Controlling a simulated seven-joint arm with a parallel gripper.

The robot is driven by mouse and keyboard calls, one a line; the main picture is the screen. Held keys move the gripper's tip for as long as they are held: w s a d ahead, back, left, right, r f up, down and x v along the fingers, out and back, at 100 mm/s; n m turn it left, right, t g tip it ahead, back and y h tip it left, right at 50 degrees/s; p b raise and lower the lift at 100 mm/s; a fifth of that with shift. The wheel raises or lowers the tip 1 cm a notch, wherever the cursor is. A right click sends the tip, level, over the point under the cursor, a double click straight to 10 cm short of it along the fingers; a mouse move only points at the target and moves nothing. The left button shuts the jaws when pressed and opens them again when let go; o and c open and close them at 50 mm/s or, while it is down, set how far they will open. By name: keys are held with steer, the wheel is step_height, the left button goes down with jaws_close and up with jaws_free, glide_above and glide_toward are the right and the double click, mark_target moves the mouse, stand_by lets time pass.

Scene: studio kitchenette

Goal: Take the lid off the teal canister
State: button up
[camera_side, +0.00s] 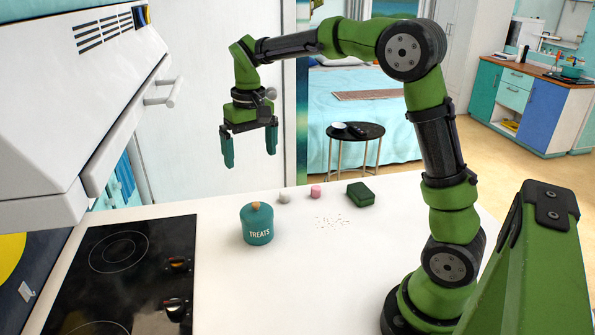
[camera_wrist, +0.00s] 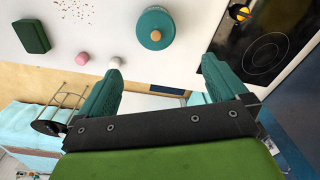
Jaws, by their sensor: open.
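The teal canister (camera_side: 257,229) with the word TREATS stands upright on the white counter, right of the cooktop. Its teal lid (camera_side: 256,211) is on top, with a small orange-brown knob (camera_side: 256,205). In the wrist view the lid (camera_wrist: 156,20) and its knob (camera_wrist: 156,36) show from above, beyond the fingertips. My gripper (camera_side: 249,159) is open and empty, pointing down, well above the counter and apart from the canister. In the wrist view my gripper (camera_wrist: 162,62) has its two teal fingers spread wide.
A white object (camera_side: 284,197), a pink object (camera_side: 316,191) and a dark green box (camera_side: 361,194) sit on the counter (camera_side: 225,300) behind and right of the canister. Crumbs (camera_side: 331,222) lie nearby. The black cooktop (camera_side: 125,270) is at left, below a white hood (camera_side: 75,90).

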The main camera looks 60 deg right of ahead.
step_height(320, 180, up, 2)
steer(key=w, duration=0.1)
glide_above(256, 203)
steer(key=f, duration=1.1)
steer(key=shift+a+f, duration=0.2)
steer(key=shift+f, duration=0.15)
steer(key=shift+d+f, duration=0.15)
steer(key=shift+f, duration=2.5)
steer(key=c, duration=1.2)
steer(key=shift+f, duration=0.1)
